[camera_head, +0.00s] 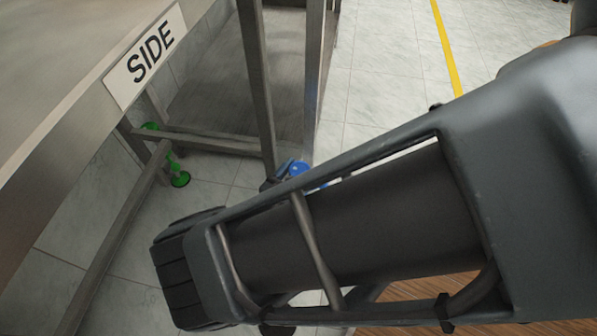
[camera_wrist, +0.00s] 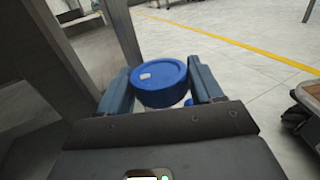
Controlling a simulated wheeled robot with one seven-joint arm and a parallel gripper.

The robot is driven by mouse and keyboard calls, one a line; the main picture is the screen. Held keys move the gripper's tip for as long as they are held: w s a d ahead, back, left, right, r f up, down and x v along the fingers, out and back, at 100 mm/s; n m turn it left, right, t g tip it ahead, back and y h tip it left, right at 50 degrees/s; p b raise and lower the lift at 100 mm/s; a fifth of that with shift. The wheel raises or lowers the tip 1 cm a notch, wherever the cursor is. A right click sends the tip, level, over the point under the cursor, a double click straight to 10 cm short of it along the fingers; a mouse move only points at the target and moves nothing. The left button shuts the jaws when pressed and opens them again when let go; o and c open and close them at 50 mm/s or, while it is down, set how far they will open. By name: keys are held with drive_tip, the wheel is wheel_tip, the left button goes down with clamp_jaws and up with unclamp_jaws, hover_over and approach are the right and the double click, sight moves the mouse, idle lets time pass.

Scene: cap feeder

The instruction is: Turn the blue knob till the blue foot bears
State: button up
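The blue knob (camera_wrist: 160,82) is a round blue cap with a small pale mark on its face. In the wrist view it sits between the two fingers of my gripper (camera_wrist: 161,88), a finger against each side with no clear gap. In the head view the blue knob (camera_head: 299,168) shows beside the bottom of a steel table leg, just past my arm, which hides most of my gripper (camera_head: 284,174). The blue foot is not clearly visible, so I cannot tell whether it touches the floor. A small blue piece (camera_wrist: 188,102) shows below the knob.
A steel table with a SIDE sign (camera_head: 145,55) stands at the left. A green foot (camera_head: 180,179) and a green knob (camera_head: 150,127) are on its other legs. A yellow line (camera_head: 446,45) crosses the tiled floor. A dark-edged object (camera_wrist: 305,105) is at the wrist view's right.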

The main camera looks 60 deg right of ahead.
drive_tip(key=o, duration=0.4)
drive_tip(key=shift+w, duration=0.1)
drive_tip(key=shift+c, duration=0.2)
drive_tip(key=shift+a+n+t, duration=0.1)
drive_tip(key=shift+n+t, duration=0.2)
drive_tip(key=shift+t, duration=0.2)
drive_tip(key=shift+n+t, duration=0.8)
drive_tip(key=shift+t, duration=0.3)
drive_tip(key=shift+s+n+t+y, duration=0.2)
drive_tip(key=shift+n+t+y, duration=0.4)
drive_tip(key=shift+n+t, duration=1.1)
drive_tip(key=shift+n+t+y, duration=0.8)
drive_tip(key=shift+t+y, duration=0.1)
drive_tip(key=shift+t, duration=1.2)
drive_tip(key=shift+s+n+t+y+p, duration=0.1)
drive_tip(key=shift+n+t+y+p, duration=0.2)
drive_tip(key=shift+n+t+y, duration=0.8)
drive_tip(key=shift+d+r+n+t+y+p, duration=0.1)
drive_tip(key=shift+n+t+y+p, duration=1.05)
drive_tip(key=shift+y, duration=0.3)
drive_tip(key=shift+d+r+n+t+y+p, duration=0.1)
drive_tip(key=shift+n+t+y+p, duration=1)
drive_tip(key=shift+y, duration=0.35)
